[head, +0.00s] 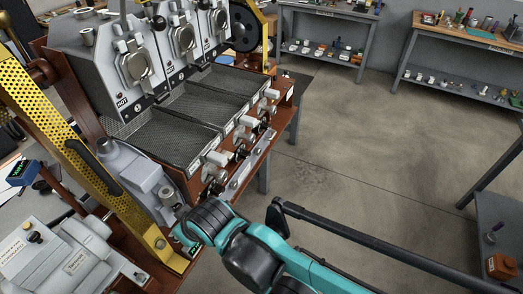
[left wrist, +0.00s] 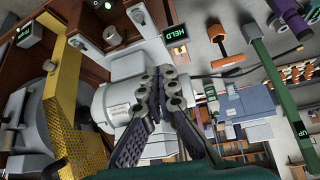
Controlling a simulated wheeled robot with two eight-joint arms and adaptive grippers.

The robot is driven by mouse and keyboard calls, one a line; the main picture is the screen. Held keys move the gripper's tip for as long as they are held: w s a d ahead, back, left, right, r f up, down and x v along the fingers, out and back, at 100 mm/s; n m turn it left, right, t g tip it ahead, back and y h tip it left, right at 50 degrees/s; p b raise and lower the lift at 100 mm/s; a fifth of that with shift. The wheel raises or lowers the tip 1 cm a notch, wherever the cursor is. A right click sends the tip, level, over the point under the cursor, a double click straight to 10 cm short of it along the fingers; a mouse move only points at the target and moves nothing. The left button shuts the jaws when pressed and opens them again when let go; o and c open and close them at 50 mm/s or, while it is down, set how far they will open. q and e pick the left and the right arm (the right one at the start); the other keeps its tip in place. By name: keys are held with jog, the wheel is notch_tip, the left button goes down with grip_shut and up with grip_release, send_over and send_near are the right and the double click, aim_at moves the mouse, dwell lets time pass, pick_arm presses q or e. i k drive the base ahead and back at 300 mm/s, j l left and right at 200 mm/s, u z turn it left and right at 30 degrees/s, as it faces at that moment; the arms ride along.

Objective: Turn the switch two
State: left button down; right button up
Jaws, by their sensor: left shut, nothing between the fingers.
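A row of white-handled switches (head: 246,122) on dark red mounts runs along the front edge of the roaster in the head view. I cannot read a number on them, so I cannot tell which is switch two. My left gripper (left wrist: 161,78) is shut and empty in the left wrist view, in front of a pale grey motor-like housing (left wrist: 115,103). I cannot tell whether it touches the housing. A green-lit display reading HELD (left wrist: 176,36) lies beyond the fingertips. In the head view my teal arm ends at the roaster's near corner, and its fingers cannot be made out. My right gripper is not in view.
The roaster has several grey drum fronts (head: 133,64) above mesh trays (head: 160,138). A yellow perforated bar (head: 75,150) slants across the near left. Benches (head: 455,42) with small items stand at the back. The floor (head: 345,130) right of the roaster is clear.

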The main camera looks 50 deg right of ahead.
aim_at(244, 155)
jog(key=z, duration=1.6)
